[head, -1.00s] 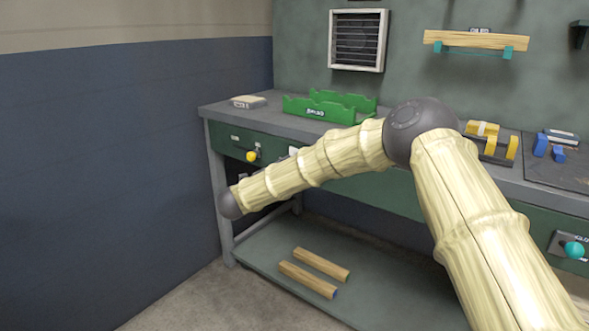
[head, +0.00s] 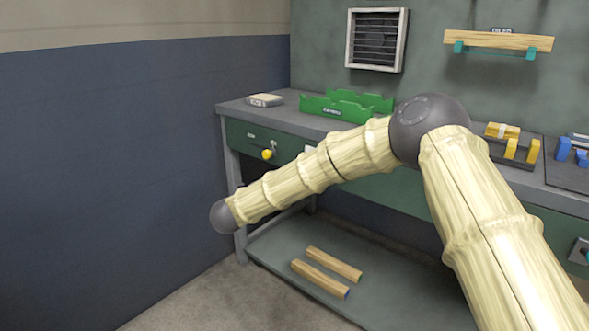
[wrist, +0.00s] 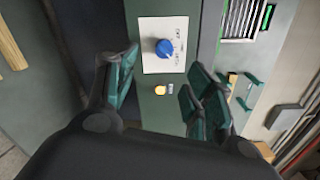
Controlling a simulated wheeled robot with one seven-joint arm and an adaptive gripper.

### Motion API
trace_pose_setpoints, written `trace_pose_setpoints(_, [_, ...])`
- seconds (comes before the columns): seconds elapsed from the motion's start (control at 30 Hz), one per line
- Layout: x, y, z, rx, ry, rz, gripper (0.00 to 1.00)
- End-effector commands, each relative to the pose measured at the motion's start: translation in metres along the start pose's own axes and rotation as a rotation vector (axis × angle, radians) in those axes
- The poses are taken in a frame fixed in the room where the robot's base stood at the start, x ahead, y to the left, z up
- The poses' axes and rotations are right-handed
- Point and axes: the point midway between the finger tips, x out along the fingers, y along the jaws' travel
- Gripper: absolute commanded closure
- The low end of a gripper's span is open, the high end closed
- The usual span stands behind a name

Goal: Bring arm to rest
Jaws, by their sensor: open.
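My arm, in pale ribbed casing with dark joints, reaches from the lower right of the head view to a bend and then down to the left. My gripper does not show in the head view. In the wrist view my gripper (wrist: 163,88) has its teal-padded fingers spread apart, with nothing between them. Beyond the fingers are a blue knob (wrist: 166,48) on a white plate and a small yellow knob (wrist: 160,90), both on a green panel.
On the bench stand a green tray (head: 345,110), a pale block (head: 265,100) and a holder with yellow-edged pieces (head: 512,148). Two wooden bars (head: 322,278) lie on the lower shelf (head: 390,295). A wooden bar (head: 498,40) rests on teal wall hooks. Open floor lies at lower left.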

Motion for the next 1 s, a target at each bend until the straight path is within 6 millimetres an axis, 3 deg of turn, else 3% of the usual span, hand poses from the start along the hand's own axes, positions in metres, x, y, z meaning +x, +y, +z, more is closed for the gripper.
trace_pose_setpoints(0.17, [0.0,0.062,-0.034,-0.203,-0.119,0.063,0.47])
trace_pose_setpoints(0.27, [-0.005,0.11,-0.066,-0.374,-0.219,0.119,0.47])
trace_pose_setpoints(0.4, [-0.017,0.171,-0.117,-0.601,-0.353,0.201,0.47])
trace_pose_setpoints(0.6, [-0.044,0.243,-0.204,-0.9,-0.534,0.331,0.47])
trace_pose_setpoints(0.8, [-0.081,0.295,-0.3,-1.165,-0.711,0.472,0.47])
trace_pose_setpoints(1.0, [-0.127,0.325,-0.402,-1.395,-0.894,0.626,0.47])
